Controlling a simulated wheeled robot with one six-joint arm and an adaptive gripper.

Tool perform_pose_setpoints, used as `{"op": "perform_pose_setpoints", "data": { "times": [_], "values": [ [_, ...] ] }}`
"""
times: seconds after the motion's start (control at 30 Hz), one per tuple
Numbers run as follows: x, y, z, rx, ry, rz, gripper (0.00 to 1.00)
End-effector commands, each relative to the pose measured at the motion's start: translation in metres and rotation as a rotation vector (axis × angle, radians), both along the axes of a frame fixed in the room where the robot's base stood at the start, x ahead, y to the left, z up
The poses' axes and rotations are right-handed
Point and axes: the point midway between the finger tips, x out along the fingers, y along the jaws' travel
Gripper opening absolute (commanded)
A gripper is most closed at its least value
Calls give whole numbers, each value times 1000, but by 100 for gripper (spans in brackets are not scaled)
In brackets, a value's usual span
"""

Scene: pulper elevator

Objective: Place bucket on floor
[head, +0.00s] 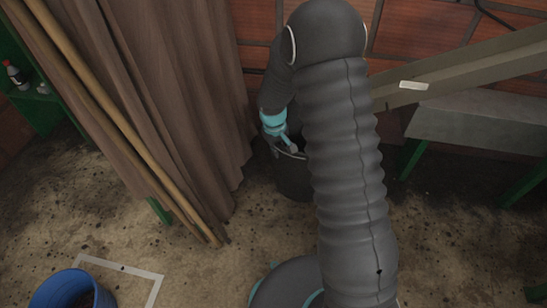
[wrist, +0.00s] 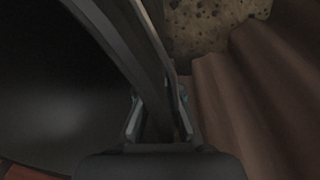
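A dark grey bucket (head: 291,177) is beside the brown curtain in the head view, partly hidden behind my arm. My gripper (head: 288,143) points down at its rim. In the wrist view the bucket's wall and rim (wrist: 133,45) run between the two fingers of my gripper (wrist: 160,115), which sit close on either side of it. The bucket's dark inside fills the left of that view. Whether its bottom touches the floor (head: 235,260) is hard to tell.
A brown curtain (head: 175,80) and two wooden poles (head: 110,110) stand to the left. A blue bucket (head: 72,290) stands at bottom left near a pale floor marking (head: 150,285). A grey bench (head: 480,120) with green legs is at right. Brick wall lies behind; the front-left floor has free room.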

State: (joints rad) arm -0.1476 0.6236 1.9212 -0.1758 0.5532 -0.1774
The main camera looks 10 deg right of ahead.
Motion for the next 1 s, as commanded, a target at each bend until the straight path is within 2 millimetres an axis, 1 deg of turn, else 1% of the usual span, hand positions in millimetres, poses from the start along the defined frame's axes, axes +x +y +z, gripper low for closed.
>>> {"op": "perform_pose_setpoints", "data": {
  "times": [0.03,0.1,0.33,0.6,1.0],
  "values": [
    [6,4,-4,-1,-1,2,0],
    [12,9,-8,0,-2,1,0],
    [17,13,-16,0,-1,0,0],
    [16,12,-49,-1,1,1,0],
    [17,12,-54,0,-2,0,0]
  ]
}}
